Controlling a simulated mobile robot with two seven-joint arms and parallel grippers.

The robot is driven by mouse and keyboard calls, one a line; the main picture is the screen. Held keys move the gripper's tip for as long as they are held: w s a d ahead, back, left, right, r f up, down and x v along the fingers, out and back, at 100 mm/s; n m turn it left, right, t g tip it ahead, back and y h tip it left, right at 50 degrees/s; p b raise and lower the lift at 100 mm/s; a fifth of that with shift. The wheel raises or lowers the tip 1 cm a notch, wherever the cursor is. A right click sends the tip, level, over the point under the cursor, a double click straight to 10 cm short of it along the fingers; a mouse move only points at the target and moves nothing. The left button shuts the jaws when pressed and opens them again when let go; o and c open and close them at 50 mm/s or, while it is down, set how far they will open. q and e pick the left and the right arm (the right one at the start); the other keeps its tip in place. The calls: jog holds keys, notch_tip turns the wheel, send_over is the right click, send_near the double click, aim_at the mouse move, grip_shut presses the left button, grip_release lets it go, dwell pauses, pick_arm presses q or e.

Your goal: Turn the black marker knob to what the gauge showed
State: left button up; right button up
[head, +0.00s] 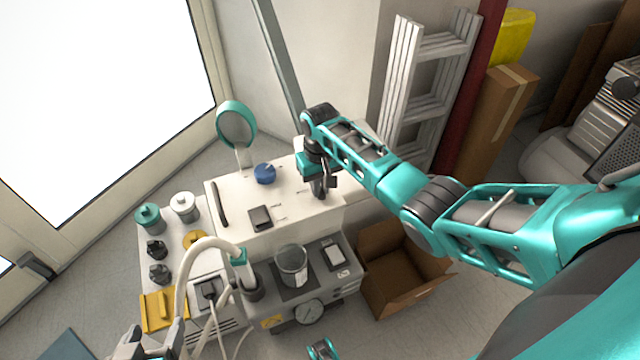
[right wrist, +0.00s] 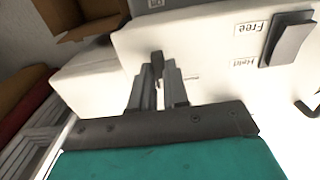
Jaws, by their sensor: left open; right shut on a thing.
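My right gripper (head: 325,192) is over the right part of the white housing top (head: 290,225). In the right wrist view its fingers (right wrist: 157,85) are shut on a small dark piece (right wrist: 157,63), which looks like the black marker knob. The fingers cover most of it, so its pointing direction cannot be read. The round pressure gauge (head: 310,312) faces out on the front of the grey unit; its needle is too small to read.
A blue knob (head: 264,173) and a dark rocker switch (head: 260,217) sit on the housing; the switch also shows in the right wrist view (right wrist: 291,40), beside Free and Held labels. A glass jar (head: 292,262), hose (head: 190,262) and open carton (head: 400,270) are nearby.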

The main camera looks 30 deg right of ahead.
grip_shut()
jog(key=shift+r+m+p, duration=0.2)
jog(key=shift+m+p, duration=0.5)
jog(key=shift+p, duration=0.1)
jog(key=shift+m+p, duration=1)
jog(key=shift+m, duration=0.1)
jog(key=m+p, duration=0.1)
jog(key=m, duration=0.2)
jog(key=shift+f, duration=0.1)
jog(key=shift+m+p, duration=0.55)
jog(key=shift+m, duration=0.65)
jog(key=shift+f, duration=0.1)
